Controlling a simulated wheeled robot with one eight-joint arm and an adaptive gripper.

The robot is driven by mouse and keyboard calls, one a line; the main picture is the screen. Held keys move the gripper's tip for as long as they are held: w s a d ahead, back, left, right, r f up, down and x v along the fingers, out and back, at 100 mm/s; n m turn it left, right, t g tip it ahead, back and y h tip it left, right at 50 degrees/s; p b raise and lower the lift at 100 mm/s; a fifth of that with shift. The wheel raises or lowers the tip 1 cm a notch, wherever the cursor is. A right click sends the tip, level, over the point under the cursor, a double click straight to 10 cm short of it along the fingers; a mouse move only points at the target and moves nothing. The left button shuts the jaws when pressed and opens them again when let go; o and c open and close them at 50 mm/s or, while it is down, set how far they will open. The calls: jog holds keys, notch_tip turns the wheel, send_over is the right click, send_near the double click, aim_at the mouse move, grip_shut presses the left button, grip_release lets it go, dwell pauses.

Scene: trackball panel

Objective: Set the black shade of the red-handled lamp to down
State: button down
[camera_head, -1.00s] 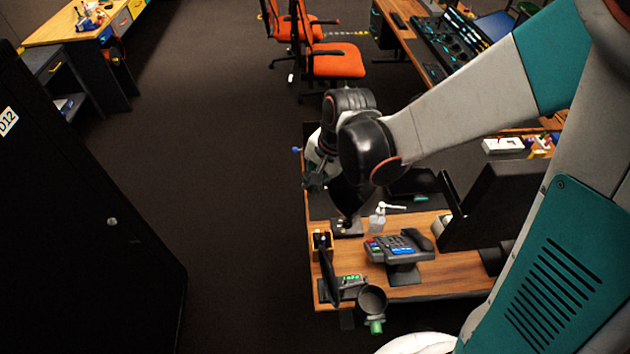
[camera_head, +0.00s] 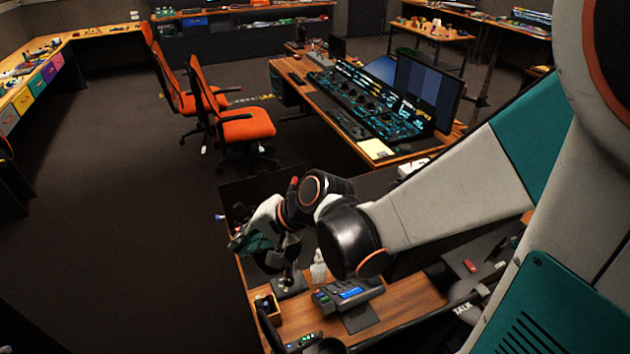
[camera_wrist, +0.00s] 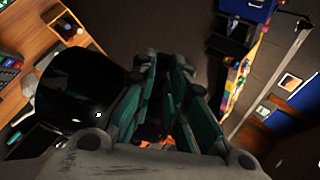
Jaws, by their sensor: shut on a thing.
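The lamp's black shade (camera_wrist: 75,85) fills the left of the wrist view as a glossy dark dome, close beside the fingers. In the head view the lamp base (camera_head: 290,284) stands on the wooden desk (camera_head: 405,300), and the shade is mostly lost in the dark around my arm. My gripper (camera_head: 258,242) is over the desk's left edge, next to the lamp.
Orange chairs (camera_head: 245,125) are behind. The floor (camera_head: 110,220) to the left is free.

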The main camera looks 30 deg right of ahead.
jog(key=t+y+b, duration=0.1)
jog(key=b, duration=0.1)
jog(key=t+y+b, duration=0.1)
jog(key=b, duration=0.2)
jog(key=s+d+t+y+b, duration=0.1)
jog(key=b, duration=0.1)
jog(key=shift+s+f+y+b, duration=0.1)
jog(key=shift+f+y+b, duration=0.2)
jog(key=shift+f+b, duration=0.1)
jog(key=shift+r+t+b, duration=0.1)
jog(key=shift+t+b, duration=0.3)
jog(key=c, duration=1.6)
grip_release()
jog(key=shift+r+p, duration=0.1)
jog(key=shift+p, duration=0.2)
